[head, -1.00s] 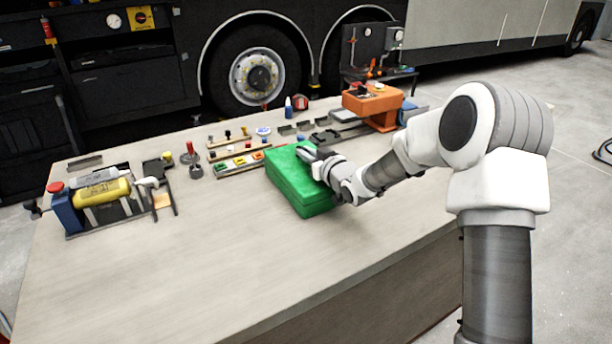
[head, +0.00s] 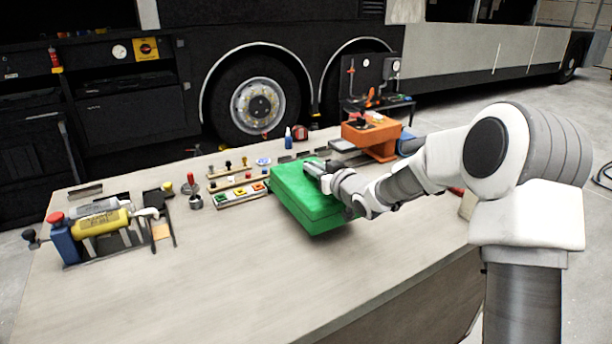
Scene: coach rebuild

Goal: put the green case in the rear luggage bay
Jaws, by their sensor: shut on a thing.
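The green case (head: 308,207) is a flat box over the middle right of the workbench, in the head view. My gripper (head: 318,170) is shut on it at its upper far side, and the fingertips are partly hidden by my wrist. The case appears raised a little above the bench top, with a dark shadow under its near edge. I cannot tell which opening in the coach (head: 330,60) is the rear luggage bay; dark open compartments (head: 110,90) show at the left of its side.
The workbench (head: 220,270) is clear at the front. A blue-framed rack with a yellow cylinder (head: 102,222) stands at the left. Small parts trays (head: 238,195) lie left of the case. An orange machine (head: 371,137) stands behind it. A coach wheel (head: 257,105) is beyond the bench.

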